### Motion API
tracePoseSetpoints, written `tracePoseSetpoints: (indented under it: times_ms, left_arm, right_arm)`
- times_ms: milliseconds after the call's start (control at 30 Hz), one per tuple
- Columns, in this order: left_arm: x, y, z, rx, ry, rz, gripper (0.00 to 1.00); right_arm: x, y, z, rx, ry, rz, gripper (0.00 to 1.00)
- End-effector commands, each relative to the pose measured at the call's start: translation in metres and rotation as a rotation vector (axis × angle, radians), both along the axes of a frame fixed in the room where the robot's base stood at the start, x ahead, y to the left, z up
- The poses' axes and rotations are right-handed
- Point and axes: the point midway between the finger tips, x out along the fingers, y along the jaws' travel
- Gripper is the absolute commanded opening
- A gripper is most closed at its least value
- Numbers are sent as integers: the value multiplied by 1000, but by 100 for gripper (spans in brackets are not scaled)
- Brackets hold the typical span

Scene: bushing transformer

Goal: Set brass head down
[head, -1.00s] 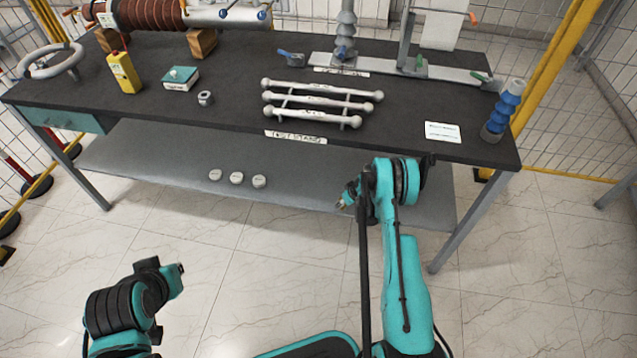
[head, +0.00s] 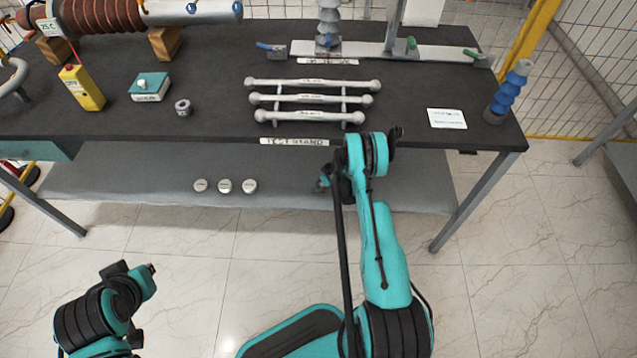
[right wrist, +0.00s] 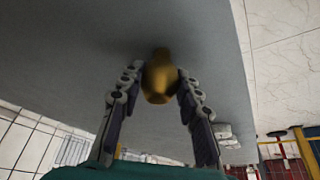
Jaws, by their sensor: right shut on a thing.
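The brass head (right wrist: 160,78) is a rounded, gold-coloured piece in the right wrist view. My right gripper (right wrist: 159,84) is shut on it, with one finger on each side. A grey surface lies behind the brass head, with a soft dark shadow near it; I cannot tell whether they touch. In the head view my right arm reaches the table's front edge, above the lower shelf (head: 110,190); its gripper is mostly hidden there and the brass head cannot be made out. My left arm is at the lower left, its gripper not clearly visible.
Three pale round discs (head: 225,186) sit on the lower shelf left of my right arm. The dark tabletop (head: 215,75) above carries a white rod rack (head: 312,99), a metal nut (head: 183,106), a yellow device (head: 83,88) and a blue ribbed post (head: 508,92).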

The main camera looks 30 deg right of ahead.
Motion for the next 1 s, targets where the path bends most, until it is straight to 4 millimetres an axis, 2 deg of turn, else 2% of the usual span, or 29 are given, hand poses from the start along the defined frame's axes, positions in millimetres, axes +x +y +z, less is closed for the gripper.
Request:
tracePoseSetpoints:
  times_ms: [67, 100, 133, 167, 467, 567, 800, 1000]
  left_arm:
    - [0, 0, 0, 0, 0, 0, 0]
    - [0, 0, 0, 0, 0, 0, 0]
    - [0, 0, 0, 0, 0, 0, 0]
    - [0, 0, 0, 0, 0, 0, 0]
    - [0, 0, 2, 0, 0, 0, 0]
    - [0, 0, 7, 0, 0, 0, 0]
    - [0, 0, 25, 0, 0, 0, 0]
    - [0, 0, 31, 0, 0, 0, 0]
  right_arm:
    - [0, 0, 1, 0, 0, 0, 0]
    - [0, 0, 1, 0, 0, 0, 44]
    - [0, 0, 1, 0, 0, 0, 52]
    - [0, 0, 1, 0, 0, 0, 54]
    - [0, 0, 2, 0, 0, 0, 54]
    - [-4, -1, 12, 0, 0, -1, 54]
    - [-20, -5, 51, 0, 0, -1, 54]
    - [-29, -7, 68, 1, 0, 0, 54]
